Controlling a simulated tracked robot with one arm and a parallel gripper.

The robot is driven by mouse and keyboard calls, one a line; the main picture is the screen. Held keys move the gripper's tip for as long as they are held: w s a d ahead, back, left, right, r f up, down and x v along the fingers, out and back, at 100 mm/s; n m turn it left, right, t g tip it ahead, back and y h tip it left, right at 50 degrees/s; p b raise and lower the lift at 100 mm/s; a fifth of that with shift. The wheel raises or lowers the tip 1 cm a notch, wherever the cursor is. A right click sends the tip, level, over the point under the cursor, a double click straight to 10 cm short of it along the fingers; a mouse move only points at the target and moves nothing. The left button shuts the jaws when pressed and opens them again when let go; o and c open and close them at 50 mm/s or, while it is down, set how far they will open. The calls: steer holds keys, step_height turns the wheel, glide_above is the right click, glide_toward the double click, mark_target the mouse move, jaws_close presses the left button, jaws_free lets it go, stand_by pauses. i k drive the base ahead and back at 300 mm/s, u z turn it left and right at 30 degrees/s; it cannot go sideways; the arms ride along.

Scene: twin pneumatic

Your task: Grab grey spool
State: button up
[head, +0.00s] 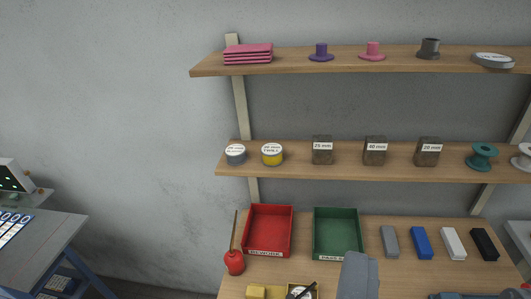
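A dark grey flanged piece (429,49) stands upright on the top shelf, right of centre, and is the nearest match to a grey spool. A flat light grey roll or ring (493,60) with a pale label lies to its right. A teal spool (482,156) stands on the middle shelf, and a white spool (522,158) is cut off by the right edge. A grey part (358,276), apparently of my gripper, rises from the bottom edge in front of the bench, well below the top shelf. Its fingertips cannot be made out, and nothing is seen held.
The top shelf (300,66) also holds a pink stack, a purple piece and a pink piece. The middle shelf (350,173) holds tins and labelled brown blocks. The bench below has a red tray (246,240), a green tray (336,252), coloured blocks and a red oil can (235,262).

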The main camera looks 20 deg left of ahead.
mark_target(236, 154)
steer(key=z, duration=0.15)
steer(key=i, duration=1)
steer(key=u, duration=0.1)
